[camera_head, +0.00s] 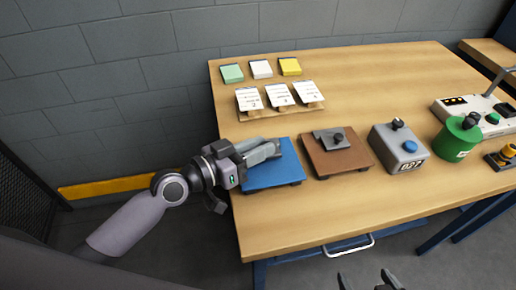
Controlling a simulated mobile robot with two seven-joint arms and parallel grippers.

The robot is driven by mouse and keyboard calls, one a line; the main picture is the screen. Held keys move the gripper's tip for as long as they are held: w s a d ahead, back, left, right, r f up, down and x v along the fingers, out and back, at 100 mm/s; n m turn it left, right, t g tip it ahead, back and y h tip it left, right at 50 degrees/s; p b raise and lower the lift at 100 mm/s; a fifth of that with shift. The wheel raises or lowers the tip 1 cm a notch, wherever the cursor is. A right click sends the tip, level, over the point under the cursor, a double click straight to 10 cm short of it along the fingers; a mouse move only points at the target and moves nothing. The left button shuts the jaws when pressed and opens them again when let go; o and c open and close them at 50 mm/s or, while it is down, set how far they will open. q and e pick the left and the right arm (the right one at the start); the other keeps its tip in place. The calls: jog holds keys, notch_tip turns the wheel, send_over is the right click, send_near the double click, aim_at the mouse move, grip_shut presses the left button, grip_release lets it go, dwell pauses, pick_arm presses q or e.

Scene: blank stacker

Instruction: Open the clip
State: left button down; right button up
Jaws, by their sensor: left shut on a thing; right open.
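My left gripper (268,150) reaches in from the left over the blue board (275,177) at the table's left front. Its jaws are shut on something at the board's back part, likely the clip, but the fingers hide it. A brown board (352,160) lies just right of the blue one and carries a flat grey plate with a dark knob (337,140). I cannot tell whether that plate is also a clip. My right gripper (368,282) shows only its dark fingertips at the bottom edge, apart and empty, in front of the table.
Right of the boards stand a grey box (400,153) with a blue button and a green canister (455,140). A white control panel (478,112) is at the far right. Several cards (279,94) and coloured pads (261,69) lie at the back left. The middle back of the wooden table (390,75) is clear.

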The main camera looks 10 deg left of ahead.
pick_arm(q)
jog(key=n, duration=0.1)
jog(key=w+r+n+g, duration=0.1)
jog(key=shift+w+a+n+g, duration=0.1)
jog(key=shift+a+n+g, duration=0.2)
jog(key=shift+n, duration=0.1)
jog(key=n, duration=0.1)
jog(key=w+n+g, duration=0.1)
jog(key=n+g, duration=0.1)
jog(key=shift+w+a+r, duration=0.3)
jog(key=shift+w, duration=0.1)
jog(key=w+n+g, duration=0.1)
jog(key=n+g, duration=0.1)
jog(key=n, duration=0.1)
jog(key=shift+w+a+f+n+p, duration=0.1)
jog(key=shift+w+a+n+p, duration=0.2)
jog(key=shift+w+a, duration=0.05)
jog(key=shift+w+a+f+n+g+h, duration=0.15)
jog(key=shift+w+f+n+g+h, duration=0.15)
jog(key=shift+n+g, duration=0.3)
jog(key=shift+w+a+f+n+g+h, duration=0.15)
jog(key=shift+w+n+g, duration=0.25)
jog(key=shift+n, duration=0.4)
jog(key=c, duration=1)
grip_release()
jog(key=shift+o, duration=0.2)
jog(key=shift+s, duration=0.1)
